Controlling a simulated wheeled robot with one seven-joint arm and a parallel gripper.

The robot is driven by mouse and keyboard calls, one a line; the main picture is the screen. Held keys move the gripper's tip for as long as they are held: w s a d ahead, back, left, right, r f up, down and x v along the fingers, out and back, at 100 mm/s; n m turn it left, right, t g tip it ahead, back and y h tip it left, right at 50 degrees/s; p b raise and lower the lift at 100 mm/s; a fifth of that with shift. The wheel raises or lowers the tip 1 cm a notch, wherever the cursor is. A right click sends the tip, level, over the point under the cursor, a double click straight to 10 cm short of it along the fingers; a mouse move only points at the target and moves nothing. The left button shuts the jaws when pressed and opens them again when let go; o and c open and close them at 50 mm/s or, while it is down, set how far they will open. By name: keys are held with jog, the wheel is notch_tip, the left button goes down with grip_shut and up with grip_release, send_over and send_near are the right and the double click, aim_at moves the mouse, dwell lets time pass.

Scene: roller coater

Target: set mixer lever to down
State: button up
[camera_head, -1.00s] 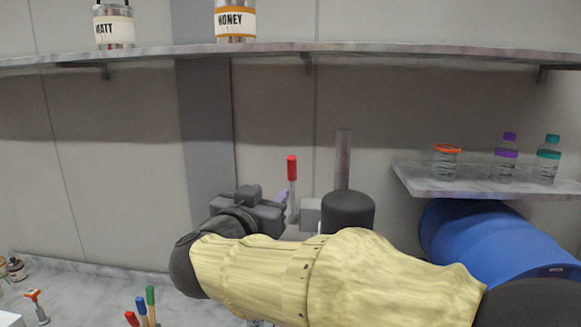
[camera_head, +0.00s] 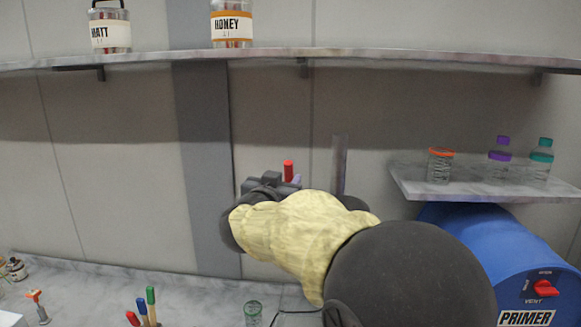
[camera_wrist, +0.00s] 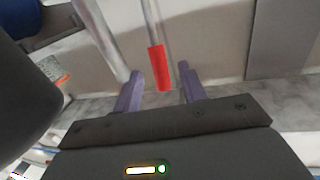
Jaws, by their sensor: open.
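The mixer lever shows as a red grip (camera_head: 288,168) in the head view, pointing up; its lower part is hidden behind my arm. In the wrist view the red grip (camera_wrist: 159,68) on its pale rod lies between my two purple fingers, with a visible gap on each side. My gripper (camera_wrist: 161,75) is open around the grip's end and I see no clear contact. In the head view a purple fingertip (camera_head: 297,180) shows just right of the grip. The mixer's grey upright post (camera_head: 339,165) stands to the right; its dark body is mostly hidden by my arm.
A small shelf (camera_head: 470,192) with jars and bottles and a blue PRIMER drum (camera_head: 480,245) stand at the right. A long shelf (camera_head: 380,56) with labelled jars runs above. Coloured-handled tools (camera_head: 146,305) and a glass jar (camera_head: 252,312) are on the counter below.

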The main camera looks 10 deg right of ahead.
aim_at(287, 175)
jog(key=p+x, duration=0.1)
jog(key=x, duration=0.4)
jog(key=shift+w+d, duration=0.2)
jog(key=shift+w, duration=0.15)
grip_shut()
